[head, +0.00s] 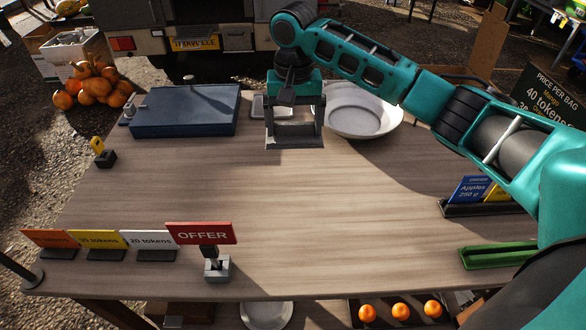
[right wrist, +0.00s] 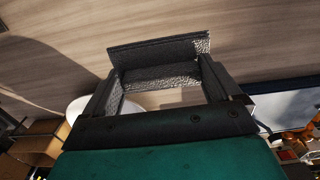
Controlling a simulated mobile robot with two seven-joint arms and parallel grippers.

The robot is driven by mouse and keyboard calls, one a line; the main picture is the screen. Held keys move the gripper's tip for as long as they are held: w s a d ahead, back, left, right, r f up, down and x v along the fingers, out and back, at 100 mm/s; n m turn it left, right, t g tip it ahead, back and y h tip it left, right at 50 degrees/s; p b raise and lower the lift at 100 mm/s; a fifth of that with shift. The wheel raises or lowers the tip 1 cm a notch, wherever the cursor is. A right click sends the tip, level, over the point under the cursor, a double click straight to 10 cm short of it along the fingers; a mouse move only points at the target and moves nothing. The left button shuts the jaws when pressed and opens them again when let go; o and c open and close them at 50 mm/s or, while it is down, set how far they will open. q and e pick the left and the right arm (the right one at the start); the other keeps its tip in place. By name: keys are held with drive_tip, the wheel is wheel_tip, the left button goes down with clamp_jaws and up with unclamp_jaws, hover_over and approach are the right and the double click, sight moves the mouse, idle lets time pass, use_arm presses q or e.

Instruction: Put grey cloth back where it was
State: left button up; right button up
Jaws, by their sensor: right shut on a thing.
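The grey cloth (head: 295,142) looks like a flat, folded piece with a rough weave. My left gripper is not in view.
The wooden table (head: 190,195) is clear in the middle. A blue closed case (head: 185,110) lies at the back left and a large white bowl (head: 358,108) at the back right. Price signs and a red OFFER sign (head: 200,233) stand along the front. A green tray (head: 497,256) lies front right.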

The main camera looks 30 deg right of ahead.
wheel_tip(320, 180, down, 13)
drive_tip(key=shift+r+b, duration=0.15)
drive_tip(key=shift+b, duration=0.55)
drive_tip(key=shift+f, duration=0.25)
drive_tip(key=o, duration=0.8)
drive_tip(key=shift+f, duration=0.1)
drive_tip(key=shift+r, duration=0.4)
wheel_tip(320, 180, up, 12)
drive_tip(key=shift+f+p, duration=0.25)
drive_tip(key=shift+p, duration=0.5)
drive_tip(key=shift+a, duration=0.1)
